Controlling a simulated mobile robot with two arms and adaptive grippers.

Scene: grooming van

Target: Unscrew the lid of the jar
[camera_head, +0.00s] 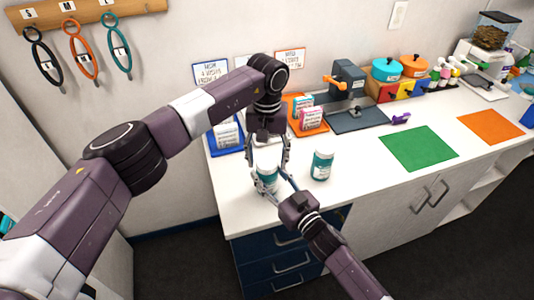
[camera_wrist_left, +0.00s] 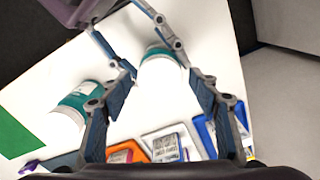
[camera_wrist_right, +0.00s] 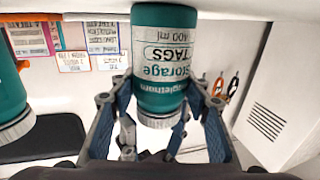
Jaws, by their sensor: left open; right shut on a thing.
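The jar (camera_head: 266,184) stands near the counter's front edge, a teal and white jar with a white lid (camera_wrist_left: 160,54). My right gripper (camera_head: 273,187) is shut on the jar's body from the front right. The right wrist view shows the jar upside down, with its "Storage TAGS" label (camera_wrist_right: 166,62) and its white lid at the bottom. My left gripper (camera_head: 271,162) points down over the jar from above. Its fingers (camera_wrist_left: 160,82) are open, spread to either side of the lid with gaps; contact is not visible.
A second teal jar with a white lid (camera_head: 321,165) stands just right of the held one. Blue (camera_head: 225,145) and orange (camera_head: 308,128) trays with small boxes lie behind. A green mat (camera_head: 419,147) lies farther right. The counter between jar and mat is mostly clear.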

